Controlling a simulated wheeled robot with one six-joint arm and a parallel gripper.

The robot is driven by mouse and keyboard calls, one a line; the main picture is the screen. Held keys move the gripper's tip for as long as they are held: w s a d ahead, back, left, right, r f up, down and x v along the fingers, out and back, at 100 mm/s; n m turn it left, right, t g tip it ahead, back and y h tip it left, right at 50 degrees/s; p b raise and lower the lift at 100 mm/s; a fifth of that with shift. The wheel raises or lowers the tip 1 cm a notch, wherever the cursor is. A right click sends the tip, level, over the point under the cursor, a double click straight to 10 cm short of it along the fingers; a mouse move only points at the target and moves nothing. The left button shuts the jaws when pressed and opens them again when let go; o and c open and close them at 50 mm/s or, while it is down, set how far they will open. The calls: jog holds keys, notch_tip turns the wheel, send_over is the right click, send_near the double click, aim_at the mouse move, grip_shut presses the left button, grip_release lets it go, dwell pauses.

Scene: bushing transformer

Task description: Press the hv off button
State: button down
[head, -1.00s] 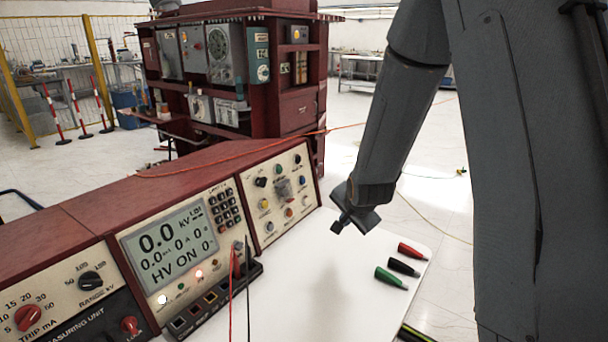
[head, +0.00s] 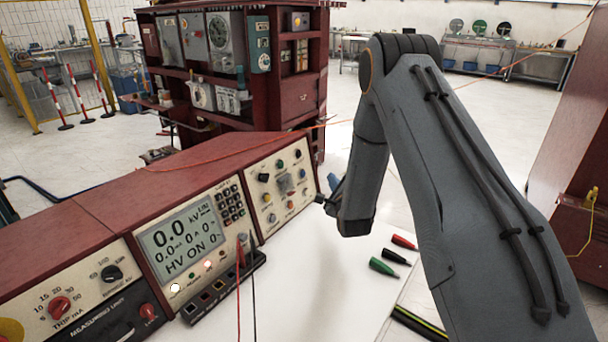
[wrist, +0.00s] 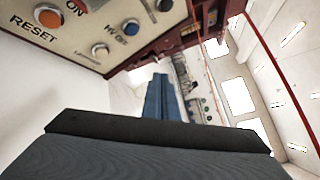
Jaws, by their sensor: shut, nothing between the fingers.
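The panel (head: 255,211) with several round buttons and knobs is at the right end of the console in the head view. In the wrist view, the HV OFF label (wrist: 116,36) sits by a blue round button (wrist: 131,27) at the upper left. I cannot single out that button in the small head picture. My gripper (wrist: 160,80) has blue fingers, shut and empty. They point away from the wrist camera, below and right of the blue button, apart from it. In the head view my gripper (head: 326,196) is just right of the panel's right edge.
An orange RESET button (wrist: 48,15) is left of the blue one in the wrist view. The console display (head: 183,238) reads 0.0 kV and HV ON. A red cabinet (head: 285,100) stands behind.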

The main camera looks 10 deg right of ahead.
aim_at(303, 174)
jog(key=w+a+f+b, duration=0.2)
jog(key=w+a+b, duration=0.2)
jog(key=w+a, duration=0.2)
dwell(0.6)
jog(key=shift+w+a+f, duration=0.1)
jog(key=shift+w+a, duration=0.05)
dwell(1.8)
jog(key=shift+w+a+b, duration=0.2)
jog(key=shift+a+b, duration=0.05)
jog(key=shift+b, duration=0.1)
jog(key=shift+w+a+f+b, duration=0.15)
jog(key=shift+w+a+b, duration=0.1)
jog(key=shift+w+b, duration=0.1)
dwell(0.8)
jog(key=shift+s, duration=0.15)
jog(key=shift+s+d+r+p, duration=0.2)
jog(key=shift+s+d+p, duration=0.2)
jog(key=shift+s+d, duration=0.15)
dwell(0.3)
